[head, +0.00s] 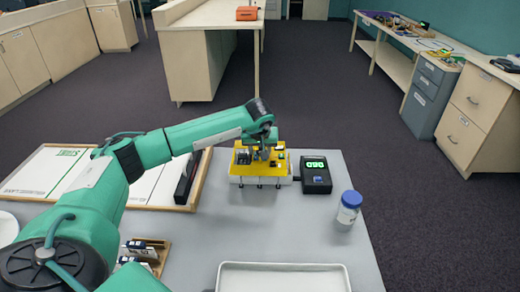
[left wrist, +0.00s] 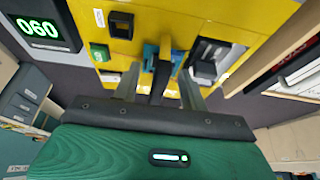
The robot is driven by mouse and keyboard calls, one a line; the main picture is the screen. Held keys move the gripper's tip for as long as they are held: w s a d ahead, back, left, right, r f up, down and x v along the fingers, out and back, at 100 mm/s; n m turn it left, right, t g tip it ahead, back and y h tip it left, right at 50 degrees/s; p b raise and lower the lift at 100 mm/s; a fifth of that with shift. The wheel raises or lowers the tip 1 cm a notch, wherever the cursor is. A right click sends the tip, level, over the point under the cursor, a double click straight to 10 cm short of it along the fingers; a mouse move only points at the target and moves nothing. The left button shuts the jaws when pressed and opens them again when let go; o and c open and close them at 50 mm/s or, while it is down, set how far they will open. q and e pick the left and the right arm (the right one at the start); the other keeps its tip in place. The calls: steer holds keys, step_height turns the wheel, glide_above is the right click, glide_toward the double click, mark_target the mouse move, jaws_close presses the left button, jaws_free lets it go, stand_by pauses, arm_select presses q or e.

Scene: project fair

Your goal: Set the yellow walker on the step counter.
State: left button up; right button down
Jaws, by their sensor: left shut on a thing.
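The yellow walker (head: 244,169) is a flat yellow body with small dark parts on top and thin dark legs below, at the far edge of the grey table. It also shows in the left wrist view (left wrist: 225,20). My left gripper (head: 264,153) is shut on a dark upright part at its middle; the fingers also show in the left wrist view (left wrist: 160,82). The step counter's black display box (head: 316,176) with green digits stands just right of it. A pale low base shows under the walker; I cannot tell whether the legs touch it. My right gripper is not in view.
A blue-capped jar (head: 347,210) stands at the table's right. A white tray (head: 283,279) lies at the front. A framed white board (head: 165,184) lies left, under my left arm. The grey table (head: 265,225) is clear between walker and tray.

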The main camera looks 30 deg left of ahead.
arm_select(q)
steer(key=o, duration=1.1)
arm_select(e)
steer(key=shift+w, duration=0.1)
arm_select(q)
steer(key=shift+r, duration=0.15)
steer(key=shift+r, duration=0.2)
steer(key=shift+v, duration=0.95)
steer(key=v, duration=1)
steer(key=shift+r+b, duration=0.3)
steer(key=shift+r, duration=0.05)
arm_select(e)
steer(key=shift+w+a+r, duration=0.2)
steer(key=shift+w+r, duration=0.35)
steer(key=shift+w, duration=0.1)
